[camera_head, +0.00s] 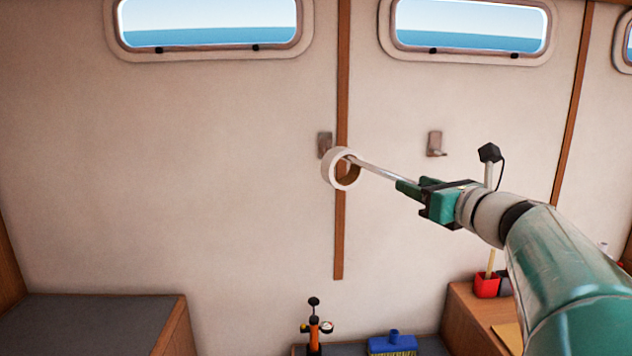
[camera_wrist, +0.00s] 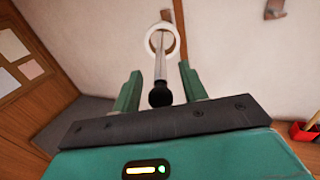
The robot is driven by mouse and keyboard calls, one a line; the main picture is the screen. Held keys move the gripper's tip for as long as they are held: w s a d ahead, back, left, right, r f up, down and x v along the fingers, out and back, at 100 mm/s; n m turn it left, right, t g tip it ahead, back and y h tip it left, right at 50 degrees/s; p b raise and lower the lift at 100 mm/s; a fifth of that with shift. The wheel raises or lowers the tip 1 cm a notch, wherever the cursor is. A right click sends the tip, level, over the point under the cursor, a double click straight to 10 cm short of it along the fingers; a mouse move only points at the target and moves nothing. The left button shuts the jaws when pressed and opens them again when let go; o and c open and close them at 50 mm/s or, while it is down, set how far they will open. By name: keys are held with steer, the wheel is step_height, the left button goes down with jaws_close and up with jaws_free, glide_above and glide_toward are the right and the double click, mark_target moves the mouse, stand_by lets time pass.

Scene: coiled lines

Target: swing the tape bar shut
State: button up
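The tape bar (camera_head: 377,169) is a thin metal rod that juts out from the wall near the left bracket (camera_head: 324,143). A white tape roll (camera_head: 331,171) with a brown core hangs around it. The bar's free end points toward my gripper (camera_head: 407,188). In the wrist view the bar (camera_wrist: 160,68) ends in a black knob (camera_wrist: 160,95) between the two green fingers of my gripper (camera_wrist: 160,82), with a gap on each side. The roll (camera_wrist: 179,42) is beyond the fingertips. A second bracket (camera_head: 435,143) is on the wall to the right, apart from the bar.
A wooden strip (camera_head: 340,240) runs down the wall behind the roll. Below stand an orange pump (camera_head: 314,333), a blue brush (camera_head: 393,344) and a red holder (camera_head: 486,287) with a pole. Grey-topped benches (camera_head: 85,318) line the floor.

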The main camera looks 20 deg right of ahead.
steer(key=shift+s, duration=0.1)
jaws_close()
steer(key=shift+d, duration=0.15)
